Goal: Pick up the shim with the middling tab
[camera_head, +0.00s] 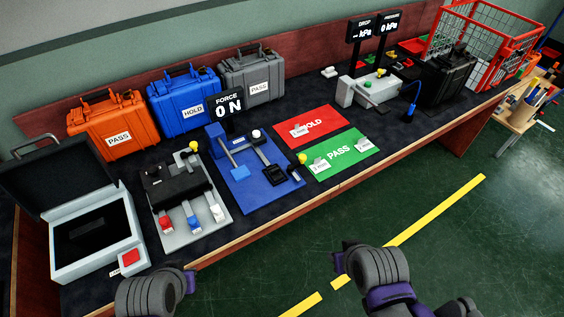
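No piece can be made out for certain as the shim with the middling tab. Small silver pieces with white labels lie on the mats: one on the red HOLD mat (325,118) and two on the green PASS mat (345,165). Their tabs are too small to compare. Grey and purple links of my two arms show at the bottom edge, left and centre, in front of the bench. No gripper fingers show on either arm.
The bench holds an open grey case (95,262) at left, a grey lever fixture (160,218), a blue force fixture (240,190), orange (112,122), blue (183,103) and grey (250,72) cases behind, and a red wire basket (495,45) at right. The green floor in front is clear.

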